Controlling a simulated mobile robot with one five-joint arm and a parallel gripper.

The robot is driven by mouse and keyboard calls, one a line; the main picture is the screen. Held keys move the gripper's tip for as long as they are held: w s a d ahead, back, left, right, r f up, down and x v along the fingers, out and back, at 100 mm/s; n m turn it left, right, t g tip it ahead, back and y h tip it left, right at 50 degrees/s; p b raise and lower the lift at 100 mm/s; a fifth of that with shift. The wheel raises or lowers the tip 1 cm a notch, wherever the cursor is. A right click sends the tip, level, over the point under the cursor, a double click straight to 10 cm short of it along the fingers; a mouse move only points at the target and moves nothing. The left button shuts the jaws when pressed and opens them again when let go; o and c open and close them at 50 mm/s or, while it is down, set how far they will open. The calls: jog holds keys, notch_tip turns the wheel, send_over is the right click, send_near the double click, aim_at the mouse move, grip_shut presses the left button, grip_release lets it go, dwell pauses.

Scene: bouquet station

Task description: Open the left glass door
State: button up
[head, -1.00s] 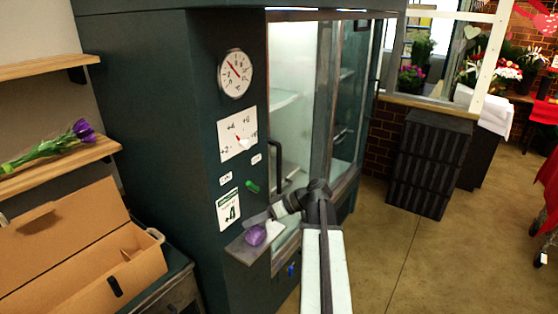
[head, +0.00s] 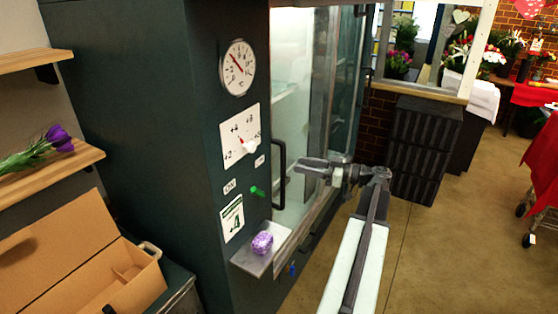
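The left glass door (head: 300,110) is on the front of a tall dark green cabinet and is seen at a steep angle. Its black upright handle (head: 280,172) is near the door's left edge. Whether the door stands slightly ajar cannot be told. My gripper (head: 298,164) is in front of the door, level with the handle and just to its right in the picture. It points left toward the handle. I see a small visual gap between them and no clear grasp. The finger opening is too small to make out.
A metal ledge (head: 247,258) with a purple patterned object (head: 262,243) juts out below the handle. A dial gauge (head: 237,68) and a green knob (head: 257,191) are on the cabinet side. An open cardboard box (head: 75,260) is at left. Dark crates (head: 424,150) stand at right; floor between is clear.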

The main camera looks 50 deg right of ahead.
jog(key=x, duration=0.7)
jog(key=shift+w, duration=0.3)
jog(key=shift+a, duration=0.15)
jog(key=shift+c, duration=0.3)
grip_shut()
dwell(0.6)
